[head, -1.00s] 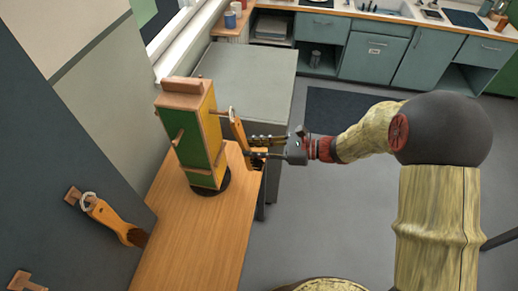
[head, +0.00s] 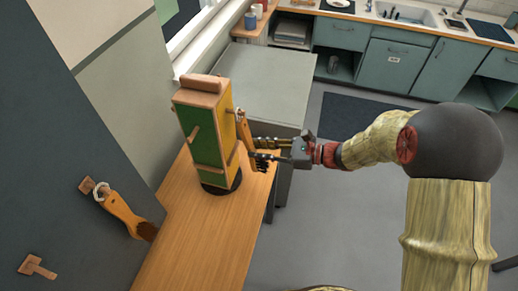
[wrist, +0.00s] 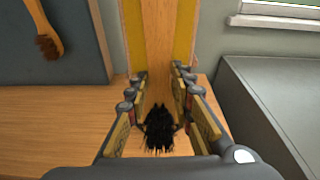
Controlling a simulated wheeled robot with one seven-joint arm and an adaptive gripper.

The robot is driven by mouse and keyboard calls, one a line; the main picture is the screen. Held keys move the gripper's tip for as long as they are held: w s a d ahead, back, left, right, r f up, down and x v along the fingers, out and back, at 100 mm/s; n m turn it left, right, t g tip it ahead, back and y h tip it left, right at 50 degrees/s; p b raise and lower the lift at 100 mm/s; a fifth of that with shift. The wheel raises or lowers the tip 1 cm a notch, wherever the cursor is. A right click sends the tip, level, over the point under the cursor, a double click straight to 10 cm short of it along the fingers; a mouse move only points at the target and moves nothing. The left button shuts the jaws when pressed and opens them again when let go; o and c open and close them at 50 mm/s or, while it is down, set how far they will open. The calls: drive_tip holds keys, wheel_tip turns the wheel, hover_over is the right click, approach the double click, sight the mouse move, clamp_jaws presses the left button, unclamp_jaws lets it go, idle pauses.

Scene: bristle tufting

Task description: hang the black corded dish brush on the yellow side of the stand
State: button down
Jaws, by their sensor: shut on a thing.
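The stand (head: 208,138) stands upright on the wooden table, with a green side facing left and a yellow side (head: 228,128) facing right. My gripper (head: 262,151) is at the yellow side, shut on the brush (head: 245,130). The brush is upright, its wooden handle close against or just in front of the yellow face. In the wrist view the wooden handle (wrist: 160,45) runs up from between the fingers, and black bristles (wrist: 160,132) show below. The cord and the yellow side's peg are too small or hidden, so I cannot tell whether they touch.
Another wooden brush (head: 125,215) with a pale cord loop and brown bristles hangs from a peg on the dark panel at left. An empty peg (head: 37,267) is below it. The table (head: 205,240) is clear in front of the stand. A grey cabinet (head: 265,85) stands behind.

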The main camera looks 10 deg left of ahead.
drive_tip(key=c, duration=1.5)
unclamp_jaws()
drive_tip(key=shift+d, duration=0.1)
drive_tip(key=p+v, duration=0.2)
drive_tip(key=v, duration=0.5)
idle(0.6)
idle(0.5)
